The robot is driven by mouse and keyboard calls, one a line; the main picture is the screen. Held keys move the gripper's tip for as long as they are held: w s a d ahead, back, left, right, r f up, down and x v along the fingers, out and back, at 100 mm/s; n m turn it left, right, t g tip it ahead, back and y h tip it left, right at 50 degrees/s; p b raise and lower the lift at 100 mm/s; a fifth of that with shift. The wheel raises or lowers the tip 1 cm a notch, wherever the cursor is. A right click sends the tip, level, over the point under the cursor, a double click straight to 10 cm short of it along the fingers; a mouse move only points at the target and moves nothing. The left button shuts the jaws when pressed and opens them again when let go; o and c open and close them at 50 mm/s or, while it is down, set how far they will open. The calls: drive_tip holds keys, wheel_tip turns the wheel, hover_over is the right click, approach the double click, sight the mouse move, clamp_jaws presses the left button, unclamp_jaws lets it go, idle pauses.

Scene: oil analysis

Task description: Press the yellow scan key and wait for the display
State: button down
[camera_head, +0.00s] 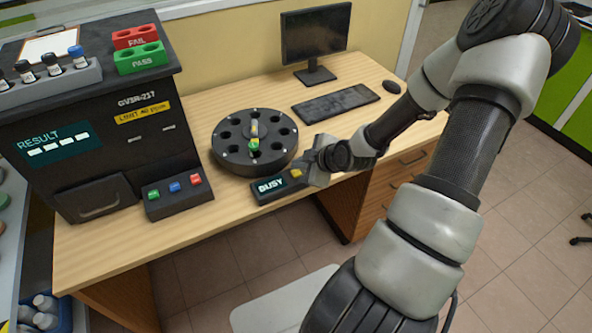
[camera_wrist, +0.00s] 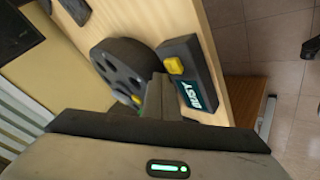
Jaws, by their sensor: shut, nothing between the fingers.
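The yellow scan key (camera_head: 296,174) sits on a small dark control box (camera_head: 266,196) at the desk's front edge. The box's display reads BUSY. In the wrist view the key (camera_wrist: 174,65) and the box (camera_wrist: 205,62) also show, with the display (camera_wrist: 193,95) reading BUSY. My gripper (camera_head: 308,166) is shut and empty right beside the key in the head view. In the wrist view my gripper's fingers (camera_wrist: 158,92) appear close to the key; I cannot tell whether they touch it.
A round black carousel (camera_head: 254,142) holding a vial with a green cap stands behind the box. The analyser (camera_head: 110,150) with its RESULT panel and a three-button box (camera_head: 173,194) are to the left. A monitor (camera_head: 315,35), keyboard (camera_head: 335,103) and mouse (camera_head: 391,87) are behind.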

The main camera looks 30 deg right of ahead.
sight(299, 175)
wheel_tip(299, 175, up, 5)
drive_tip(key=p, duration=0.4)
drive_tip(key=shift+r, duration=0.1)
idle(0.9)
